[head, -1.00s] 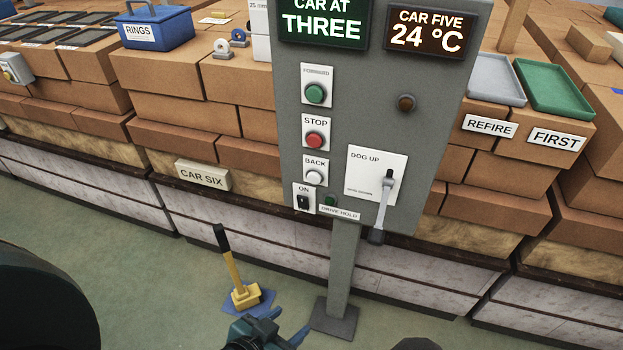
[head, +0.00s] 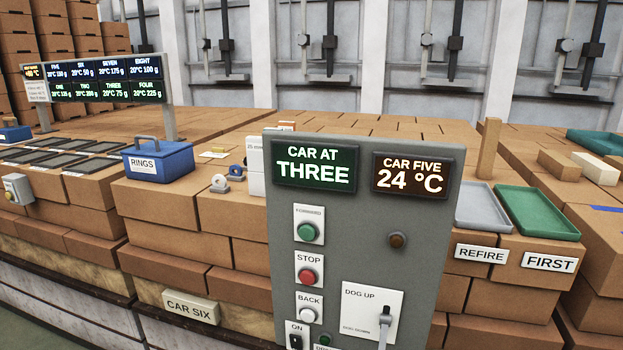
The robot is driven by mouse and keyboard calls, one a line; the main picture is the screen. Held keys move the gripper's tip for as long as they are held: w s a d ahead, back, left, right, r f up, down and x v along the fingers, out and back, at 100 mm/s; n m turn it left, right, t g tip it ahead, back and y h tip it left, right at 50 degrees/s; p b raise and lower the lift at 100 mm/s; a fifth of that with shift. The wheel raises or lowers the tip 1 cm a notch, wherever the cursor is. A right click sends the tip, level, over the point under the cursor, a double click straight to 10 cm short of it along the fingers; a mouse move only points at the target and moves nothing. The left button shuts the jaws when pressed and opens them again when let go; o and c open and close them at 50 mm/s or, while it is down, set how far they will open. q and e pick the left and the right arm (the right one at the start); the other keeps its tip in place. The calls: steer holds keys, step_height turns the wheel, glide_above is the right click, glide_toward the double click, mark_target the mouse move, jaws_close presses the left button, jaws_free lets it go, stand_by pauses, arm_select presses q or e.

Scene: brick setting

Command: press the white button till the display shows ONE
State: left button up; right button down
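The white button (head: 308,315) sits under the BACK label on the grey control panel (head: 365,230). The green display (head: 314,165) at the panel's top left reads CAR AT THREE. A green button (head: 307,232) marked FORWARD and a red button (head: 307,276) marked STOP are above the white one. Neither gripper is in view now.
A second display (head: 410,175) reads CAR FIVE 24 °C. A lever (head: 385,320) on the DOG UP plate and an ON switch (head: 295,341) are low on the panel. Brick stacks, a blue RINGS box (head: 158,163) and a green tray (head: 537,213) stand behind and beside it.

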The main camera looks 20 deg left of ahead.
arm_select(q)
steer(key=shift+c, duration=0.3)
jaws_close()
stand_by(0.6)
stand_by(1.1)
